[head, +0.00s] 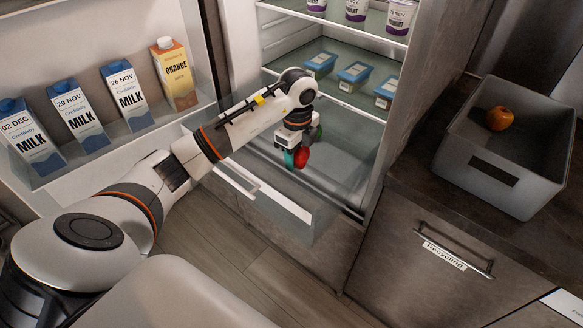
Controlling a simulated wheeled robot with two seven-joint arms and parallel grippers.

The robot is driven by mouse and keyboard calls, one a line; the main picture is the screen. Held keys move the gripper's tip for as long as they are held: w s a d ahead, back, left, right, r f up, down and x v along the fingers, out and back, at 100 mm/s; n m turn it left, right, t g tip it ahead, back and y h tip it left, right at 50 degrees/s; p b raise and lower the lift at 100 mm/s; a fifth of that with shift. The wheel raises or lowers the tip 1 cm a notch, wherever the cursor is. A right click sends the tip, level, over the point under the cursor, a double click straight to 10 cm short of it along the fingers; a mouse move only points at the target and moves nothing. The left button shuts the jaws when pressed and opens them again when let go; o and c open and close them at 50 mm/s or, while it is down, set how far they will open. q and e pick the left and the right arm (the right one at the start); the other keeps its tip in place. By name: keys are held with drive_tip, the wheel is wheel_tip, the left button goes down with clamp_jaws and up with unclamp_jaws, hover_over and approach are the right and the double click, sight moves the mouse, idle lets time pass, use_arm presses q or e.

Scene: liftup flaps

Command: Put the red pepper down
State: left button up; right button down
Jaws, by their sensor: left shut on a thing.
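The red pepper (301,157) is small and shiny, held below my left gripper (294,156). My left gripper is shut on it, and a teal finger shows on its left side. My left arm reaches from the lower left into the open fridge. The pepper is above or inside the clear fridge drawer (300,212), which is pulled out; its exact height over the drawer floor cannot be told. My right gripper is not in view.
The open fridge door on the left holds several cartons (78,115). Fridge shelves above hold tubs (354,72) and yoghurt cups (398,15). A grey bin (535,140) with an orange-red fruit (500,118) stands on the right counter, above a closed Recycling drawer (430,265).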

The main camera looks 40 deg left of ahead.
sight(297, 168)
use_arm(q)
wheel_tip(297, 168, down, 5)
drive_tip(key=shift+r, duration=0.1)
wheel_tip(297, 168, down, 5)
idle(0.3)
drive_tip(key=shift+f, duration=0.2)
drive_tip(key=o, duration=1)
drive_tip(key=shift+o, duration=0.2)
drive_tip(key=shift+r, duration=0.1)
